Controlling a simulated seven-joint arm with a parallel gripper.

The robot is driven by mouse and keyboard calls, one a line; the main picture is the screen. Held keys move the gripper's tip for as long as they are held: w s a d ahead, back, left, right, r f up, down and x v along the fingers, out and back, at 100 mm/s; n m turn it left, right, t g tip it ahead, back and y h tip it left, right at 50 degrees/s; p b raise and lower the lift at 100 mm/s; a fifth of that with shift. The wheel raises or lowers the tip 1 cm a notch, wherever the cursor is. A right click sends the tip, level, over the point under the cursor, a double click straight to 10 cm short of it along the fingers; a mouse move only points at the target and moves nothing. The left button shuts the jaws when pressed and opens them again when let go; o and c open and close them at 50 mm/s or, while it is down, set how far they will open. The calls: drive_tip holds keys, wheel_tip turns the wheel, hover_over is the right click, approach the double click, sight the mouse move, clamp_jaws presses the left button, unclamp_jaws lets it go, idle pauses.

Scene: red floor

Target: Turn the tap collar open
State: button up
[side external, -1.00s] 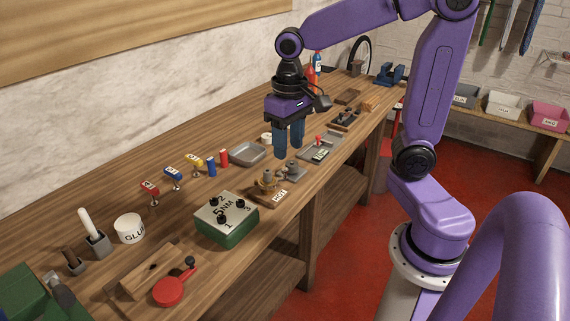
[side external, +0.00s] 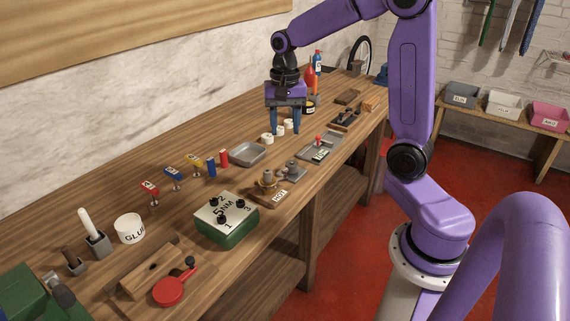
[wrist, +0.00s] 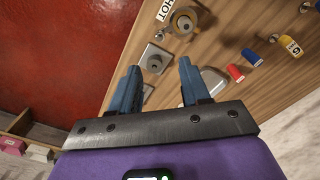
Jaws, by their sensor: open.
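My gripper (side external: 285,130) is open and empty, with blue fingers pointing down above the back half of the bench, among small white round pieces (side external: 267,138). A brass-coloured round fitting (side external: 267,182) with a grey centre stands on a wooden base by a HOT label (side external: 280,194). A grey round fitting (side external: 292,170) on a square plate stands just behind it. Both fittings also show in the wrist view, the brass one (wrist: 184,21) at the top and the grey one (wrist: 155,61) between the fingertips in the picture. I cannot tell which part is the tap collar. The gripper touches neither fitting.
A grey tray (side external: 247,154) lies left of the fittings, and another tray (side external: 319,150) with a red-topped part lies right. A green box (side external: 226,220) stands nearer the camera. Red and blue cylinders and small flagged stands line the bench's back.

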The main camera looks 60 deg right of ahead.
sight(285, 168)
wheel_tip(285, 168, down, 12)
drive_tip(key=shift+f, duration=0.1)
idle(0.4)
clamp_jaws()
